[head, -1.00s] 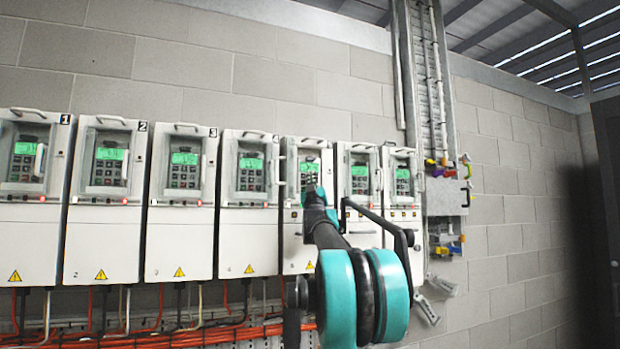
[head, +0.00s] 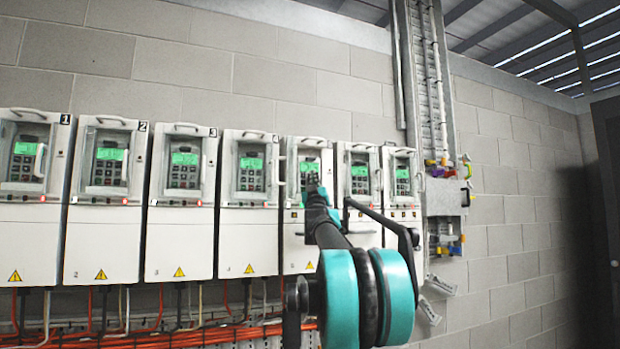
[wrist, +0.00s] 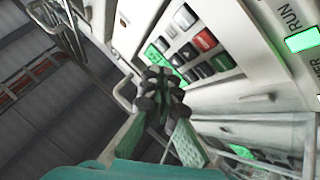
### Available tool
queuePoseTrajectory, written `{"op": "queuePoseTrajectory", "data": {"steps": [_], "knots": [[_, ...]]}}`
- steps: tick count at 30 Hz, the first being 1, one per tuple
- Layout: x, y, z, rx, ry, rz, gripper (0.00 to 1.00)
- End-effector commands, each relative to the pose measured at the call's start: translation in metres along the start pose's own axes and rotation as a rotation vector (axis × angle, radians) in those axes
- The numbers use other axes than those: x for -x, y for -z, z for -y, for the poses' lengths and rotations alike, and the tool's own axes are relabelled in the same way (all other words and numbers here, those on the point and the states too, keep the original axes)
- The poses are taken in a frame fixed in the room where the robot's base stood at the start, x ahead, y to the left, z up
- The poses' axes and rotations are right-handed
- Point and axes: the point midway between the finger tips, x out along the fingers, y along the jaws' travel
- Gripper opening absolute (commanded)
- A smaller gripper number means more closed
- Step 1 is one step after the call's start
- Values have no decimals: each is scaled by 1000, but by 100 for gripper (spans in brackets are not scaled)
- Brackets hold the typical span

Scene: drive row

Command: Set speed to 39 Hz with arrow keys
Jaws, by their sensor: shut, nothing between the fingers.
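A row of white drives hangs on the wall, each with a green display and a keypad. My gripper (head: 312,186) is at the fifth drive (head: 296,237) in the head view, in front of its keypad. The fifth drive's green display (head: 309,167) shows just above the gripper; its reading is too small to make out. In the wrist view my gripper (wrist: 160,90) is shut and empty, its dark fingertips beside the keypad (wrist: 196,47) with red, green and grey keys. I cannot tell whether the tips touch a key. The display (wrist: 162,60) is partly hidden.
Neighbouring drives, the fourth (head: 247,232) and the sixth (head: 358,173), stand close on both sides, with protruding handles. A lit RUN lamp (wrist: 302,40) shows in the wrist view. Orange cables (head: 200,338) run below the drives. A vertical cable tray (head: 430,90) stands to the right.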

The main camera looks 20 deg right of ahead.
Motion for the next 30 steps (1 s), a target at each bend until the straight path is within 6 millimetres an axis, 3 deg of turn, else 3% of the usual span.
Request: {"op": "queuePoseTrajectory", "data": {"steps": [13,30], "knots": [[4,4,-3,0,0,0,0],[36,26,-26,0,0,0,0]]}}
